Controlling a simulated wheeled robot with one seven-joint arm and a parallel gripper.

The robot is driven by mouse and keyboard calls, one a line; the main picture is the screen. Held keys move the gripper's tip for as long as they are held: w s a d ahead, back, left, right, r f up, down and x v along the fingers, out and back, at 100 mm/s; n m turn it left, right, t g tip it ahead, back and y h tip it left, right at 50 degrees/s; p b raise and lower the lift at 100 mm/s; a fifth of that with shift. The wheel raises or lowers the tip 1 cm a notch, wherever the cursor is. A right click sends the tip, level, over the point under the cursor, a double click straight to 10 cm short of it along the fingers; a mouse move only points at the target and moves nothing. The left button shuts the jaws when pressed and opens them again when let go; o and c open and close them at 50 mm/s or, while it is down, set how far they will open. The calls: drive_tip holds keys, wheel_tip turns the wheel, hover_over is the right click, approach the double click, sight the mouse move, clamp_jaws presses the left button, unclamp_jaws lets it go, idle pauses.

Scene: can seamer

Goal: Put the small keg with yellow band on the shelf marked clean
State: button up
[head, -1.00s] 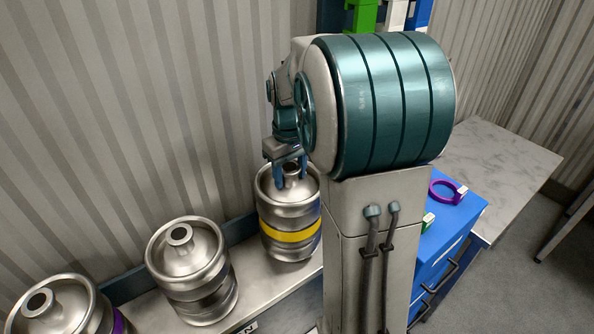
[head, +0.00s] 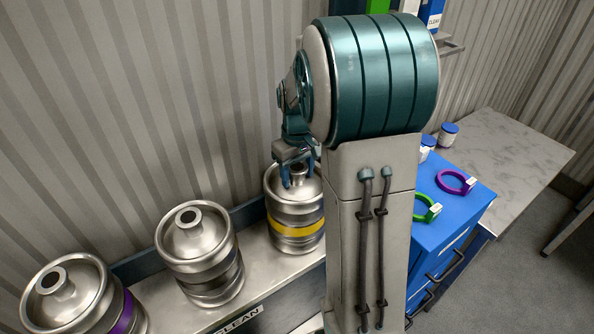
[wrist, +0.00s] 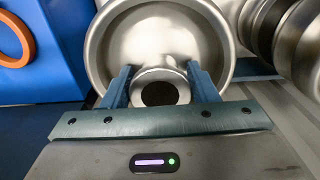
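The small steel keg with the yellow band (head: 297,228) stands upright on the steel shelf (head: 258,262), at the right end of a row of kegs. The shelf's front edge bears the label CLEAN (head: 238,320). My gripper (head: 298,176) is at the top of this keg, pointing down. In the wrist view, the two blue fingers of my gripper (wrist: 160,90) lie on either side of the keg's neck and look closed against it. The keg's top (wrist: 160,35) fills the middle of that view. My arm hides the shelf to the right of the keg.
A plain-looking keg (head: 197,245) and a keg with a purple band (head: 122,314) stand to the left on the shelf. At right are a blue drawer cabinet (head: 440,235) with purple and green rings and a marble-topped table (head: 510,150). A corrugated wall stands close behind.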

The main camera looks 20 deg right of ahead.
drive_tip(key=shift+o, duration=1.2)
wheel_tip(320, 180, up, 11)
drive_tip(key=shift+r, duration=0.1)
drive_tip(key=s+a+f+m+t, duration=0.1)
drive_tip(key=s+a, duration=0.3)
drive_tip(key=s, duration=0.5)
drive_tip(key=s+a+f+m+t, duration=0.1)
drive_tip(key=s+a+f+t, duration=0.1)
drive_tip(key=s, duration=0.7)
drive_tip(key=a+f, duration=0.1)
drive_tip(key=a, duration=0.1)
drive_tip(key=shift+s+a+f, duration=0.3)
drive_tip(key=shift+s, duration=0.05)
